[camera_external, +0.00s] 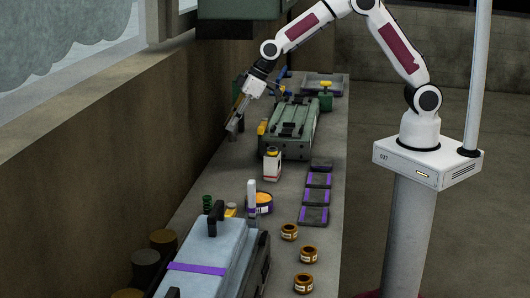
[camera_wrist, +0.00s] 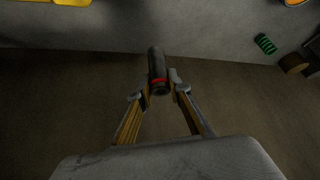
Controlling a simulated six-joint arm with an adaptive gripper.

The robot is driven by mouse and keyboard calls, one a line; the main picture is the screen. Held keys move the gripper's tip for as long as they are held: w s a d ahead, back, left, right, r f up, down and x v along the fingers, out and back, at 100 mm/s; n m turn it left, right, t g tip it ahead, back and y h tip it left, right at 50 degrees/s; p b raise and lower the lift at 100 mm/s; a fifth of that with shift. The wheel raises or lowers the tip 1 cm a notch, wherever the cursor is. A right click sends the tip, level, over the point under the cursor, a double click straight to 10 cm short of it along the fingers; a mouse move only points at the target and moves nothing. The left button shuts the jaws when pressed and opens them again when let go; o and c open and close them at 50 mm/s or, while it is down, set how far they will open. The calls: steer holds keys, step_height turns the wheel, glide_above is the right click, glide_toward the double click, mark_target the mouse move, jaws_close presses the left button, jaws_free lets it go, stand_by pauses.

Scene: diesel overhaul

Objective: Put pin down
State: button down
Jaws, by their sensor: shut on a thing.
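My gripper (camera_external: 237,118) is at the far left edge of the bench, beside the green engine block (camera_external: 287,130), with its fingers pointing down and to the left. In the wrist view my gripper (camera_wrist: 158,90) is shut on the pin (camera_wrist: 157,66). The pin is a dark grey cylinder with a red band near its near end. It stands out past the fingertips, and beneath it in that view is the brown area beside the grey bench edge. In the external view the pin is too small to tell from the fingers.
A wall runs along the left.

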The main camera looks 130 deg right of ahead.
mark_target(232, 139)
steer(key=shift+f, duration=0.1)
steer(key=shift+f, duration=3)
steer(key=shift+f, duration=1.85)
steer(key=shift+f, duration=0.15)
steer(key=c, duration=1.9)
jaws_free()
